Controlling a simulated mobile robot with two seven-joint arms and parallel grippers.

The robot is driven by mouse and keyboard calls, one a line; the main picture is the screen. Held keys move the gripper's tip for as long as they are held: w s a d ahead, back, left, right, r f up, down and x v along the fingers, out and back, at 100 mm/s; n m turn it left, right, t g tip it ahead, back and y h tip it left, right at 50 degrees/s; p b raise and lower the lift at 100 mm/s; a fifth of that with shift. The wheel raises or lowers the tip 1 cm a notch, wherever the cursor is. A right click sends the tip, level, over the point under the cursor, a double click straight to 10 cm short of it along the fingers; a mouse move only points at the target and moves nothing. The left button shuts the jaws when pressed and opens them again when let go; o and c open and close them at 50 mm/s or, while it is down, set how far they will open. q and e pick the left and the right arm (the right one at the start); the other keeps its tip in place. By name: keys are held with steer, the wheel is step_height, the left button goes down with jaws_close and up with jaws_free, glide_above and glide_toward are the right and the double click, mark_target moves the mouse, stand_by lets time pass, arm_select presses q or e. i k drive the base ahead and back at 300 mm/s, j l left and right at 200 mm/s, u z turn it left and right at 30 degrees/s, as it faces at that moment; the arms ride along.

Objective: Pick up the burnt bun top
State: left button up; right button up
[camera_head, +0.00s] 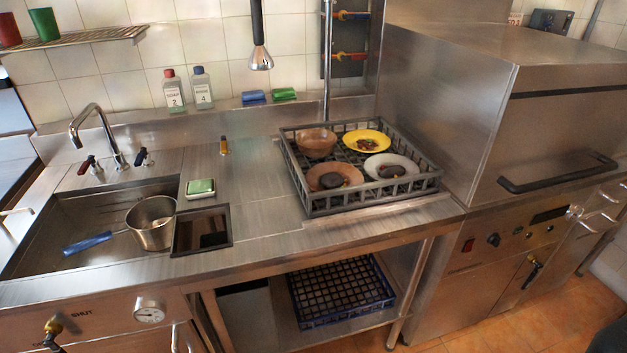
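A dark, rounded lump (331,180) lies on a brown plate (351,184) at the front left of the black dish rack (372,201). Another dark piece (391,171) lies on a grey plate (408,163) at the front right of the rack. Either could be the burnt bun top; they are too small to tell for sure. A yellow plate (381,138) with reddish-brown scraps and a brown bowl (316,143) sit behind them in the rack. Neither of my grippers shows in the head view.
The rack stands on the steel counter beside a large steel machine (480,110). To the left are a sink with a blue-handled pot (152,223), a faucet (98,135), and a green sponge (201,187). A spray head (260,58) hangs above. Counter left of the rack is mostly clear.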

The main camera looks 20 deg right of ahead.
mark_target(330, 179)
steer(key=j, duration=0.3)
steer(key=i+j, duration=0.15)
steer(key=j, duration=0.2)
steer(key=z, duration=1)
